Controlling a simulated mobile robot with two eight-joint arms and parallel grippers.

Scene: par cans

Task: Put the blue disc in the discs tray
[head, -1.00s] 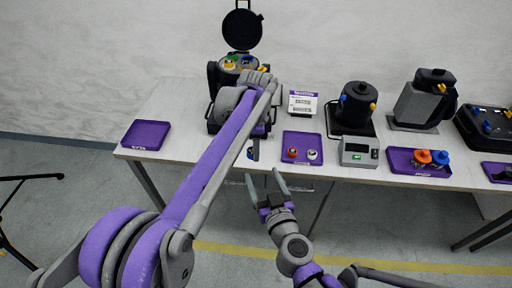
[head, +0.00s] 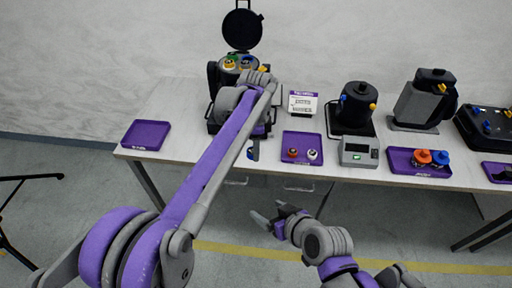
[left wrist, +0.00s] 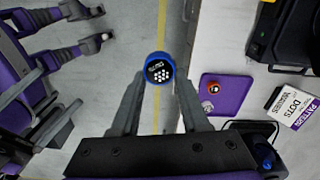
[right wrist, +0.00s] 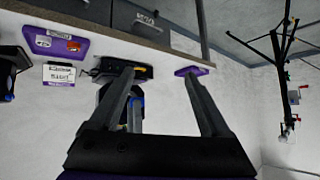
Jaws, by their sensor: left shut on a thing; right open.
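The blue disc (left wrist: 158,68) has a dark top with white dots and lettering. In the left wrist view it sits between the fingertips of my left gripper (left wrist: 158,82), which is shut on it. In the head view the blue disc (head: 251,154) shows low by the table's front edge, left of the middle purple tray (head: 302,158). That tray holds a red piece (head: 292,153) and a white piece (head: 312,154). An empty purple tray (head: 147,134) lies at the table's left end. I cannot read the tray labels. My right gripper (head: 262,218) is open and empty, in front of the table.
A dark machine with an open round lid (head: 242,30) stands behind my left arm. A white card (head: 302,103), a grey display box (head: 360,152) and a dark pot (head: 357,105) stand nearby. A right tray (head: 403,164) holds orange and blue pieces. Table between left tray and machine is clear.

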